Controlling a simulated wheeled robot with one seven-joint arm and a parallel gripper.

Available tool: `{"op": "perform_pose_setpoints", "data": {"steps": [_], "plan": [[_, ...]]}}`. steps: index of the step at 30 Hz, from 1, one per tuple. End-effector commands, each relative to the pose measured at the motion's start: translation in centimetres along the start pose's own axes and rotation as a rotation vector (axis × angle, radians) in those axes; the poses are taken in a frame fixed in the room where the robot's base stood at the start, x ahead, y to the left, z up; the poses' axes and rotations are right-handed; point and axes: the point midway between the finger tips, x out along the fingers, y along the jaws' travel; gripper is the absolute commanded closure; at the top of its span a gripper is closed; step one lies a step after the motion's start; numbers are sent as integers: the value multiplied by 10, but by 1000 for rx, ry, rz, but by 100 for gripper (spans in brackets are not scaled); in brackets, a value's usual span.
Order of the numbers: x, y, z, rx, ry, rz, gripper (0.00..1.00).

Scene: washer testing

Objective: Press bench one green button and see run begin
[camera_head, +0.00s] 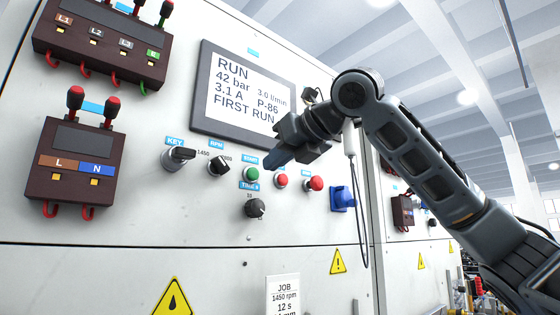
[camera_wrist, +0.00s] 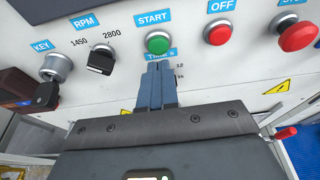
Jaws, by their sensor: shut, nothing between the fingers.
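The green button (camera_head: 252,174) under the START label sits on the pale bench panel; it also shows in the wrist view (camera_wrist: 158,43). My gripper (camera_head: 271,159) is shut and empty, its fingertips close to the button. In the wrist view the closed fingertips (camera_wrist: 159,67) appear just below the button, over the timer dial's label. I cannot tell whether they touch the button. The screen (camera_head: 240,97) reads RUN, 42 bar, 3.0 l/min, 3.1 A, P-86 and FIRST RUN. The timer dial (camera_head: 255,208) is hidden behind my fingers in the wrist view.
A key switch (camera_head: 177,156) and an RPM knob (camera_head: 219,165) stand left of the button. Two red buttons, the OFF one (camera_wrist: 219,33) and a larger one (camera_wrist: 297,36), stand right. A blue socket (camera_head: 342,198) and hanging cable are farther right. Terminal boxes (camera_head: 76,158) protrude at left.

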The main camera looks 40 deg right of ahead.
Motion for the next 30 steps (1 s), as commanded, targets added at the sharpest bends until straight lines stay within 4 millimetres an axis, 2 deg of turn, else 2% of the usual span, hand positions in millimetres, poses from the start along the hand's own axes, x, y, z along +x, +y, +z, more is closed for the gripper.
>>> {"op": "perform_pose_setpoints", "data": {"steps": [18,24,30], "plan": [[-88,-1,0,-1,-4,-2,100],[-97,-1,0,-1,-2,-1,100],[-97,-1,0,-1,-2,-2,100]]}}
